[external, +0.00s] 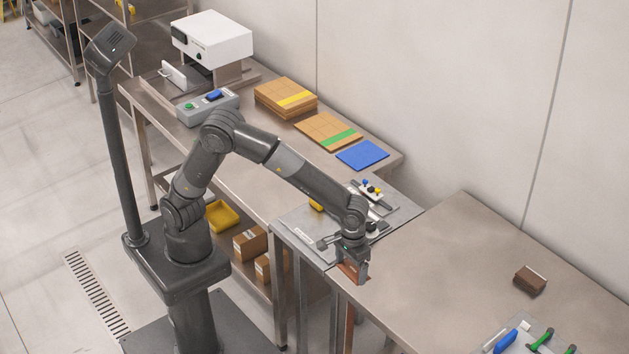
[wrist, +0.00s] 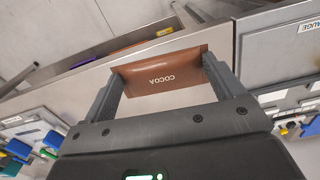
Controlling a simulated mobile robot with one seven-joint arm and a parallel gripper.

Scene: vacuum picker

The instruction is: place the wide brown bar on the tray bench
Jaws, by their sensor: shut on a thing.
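In the external view the bar (external: 349,272) shows as a small reddish-brown patch at my gripper (external: 354,262). My gripper is low over the front corner where the grey-topped station (external: 291,218) meets the right-hand metal bench (external: 440,260). I cannot tell whether the bar touches a surface. Neither bench shows a readable name as the tray bench.
A dark brown block (external: 530,281) stands on the right-hand bench. Blue and green-handled items lie on a pale panel (external: 513,338) at its front. Most of that bench top is clear. Small tools lie on the grey station. Tan stacks (external: 287,98) and a blue sheet (external: 362,155) lie behind.

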